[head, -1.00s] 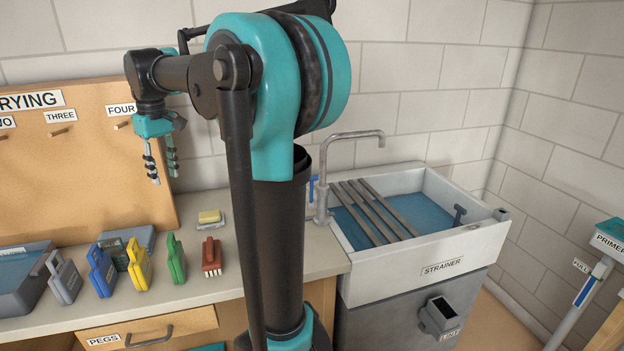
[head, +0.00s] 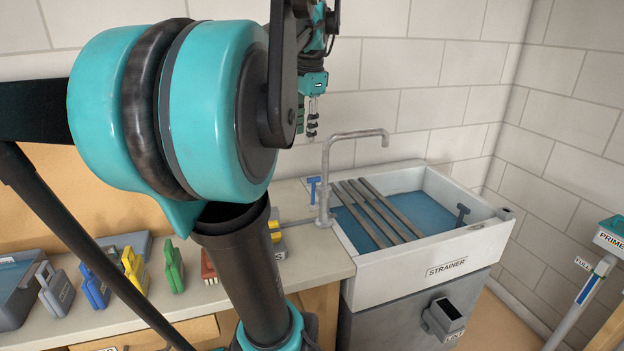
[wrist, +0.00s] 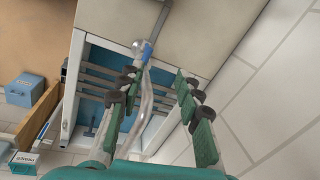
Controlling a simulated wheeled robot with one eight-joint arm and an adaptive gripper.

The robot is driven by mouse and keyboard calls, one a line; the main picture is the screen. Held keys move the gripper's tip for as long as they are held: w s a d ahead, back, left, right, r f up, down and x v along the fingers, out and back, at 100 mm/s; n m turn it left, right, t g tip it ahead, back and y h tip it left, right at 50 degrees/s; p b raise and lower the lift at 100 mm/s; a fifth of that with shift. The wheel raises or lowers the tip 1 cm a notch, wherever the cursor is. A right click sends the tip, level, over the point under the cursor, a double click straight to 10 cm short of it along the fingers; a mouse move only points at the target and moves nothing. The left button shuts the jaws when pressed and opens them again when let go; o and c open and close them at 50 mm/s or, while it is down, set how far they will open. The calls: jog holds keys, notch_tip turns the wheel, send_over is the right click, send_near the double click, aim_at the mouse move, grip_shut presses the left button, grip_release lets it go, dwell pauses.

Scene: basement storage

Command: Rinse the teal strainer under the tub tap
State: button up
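The tub (head: 405,268) is a white sink with blue in its basin and a "STRAINER" label on its front. Grey bars (head: 372,210) lie across its left part. The grey tap (head: 352,136) arches over it, with a blue handle (head: 312,182) at its left. I cannot pick out a teal strainer in either view. My gripper (head: 306,120) is in the air, left of the tap's arch. In the wrist view my gripper (wrist: 158,82) is open with nothing between its fingers, and the tap (wrist: 147,100) shows below it, partly behind the left finger.
A dark T-shaped handle (head: 461,213) stands in the tub's right side. Several coloured clip-like tools, including a green one (head: 172,266), stand on the counter (head: 318,258) at left. A "LINT" box (head: 443,316) juts from the tub's front. A "PRIMER" unit (head: 610,240) stands at right.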

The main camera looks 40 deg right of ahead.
jog(key=s+d+m, duration=0.2)
jog(key=s+m, duration=0.1)
send_near(315, 180)
jog(key=f, duration=0.3)
jog(key=w+f, duration=0.1)
jog(key=f, duration=0.2)
jog(key=w+f, duration=0.1)
jog(key=f, duration=0.3)
jog(key=shift+w+d, duration=0.2)
jog(key=shift+d, duration=0.15)
jog(key=shift+c, duration=0.4)
grip_shut()
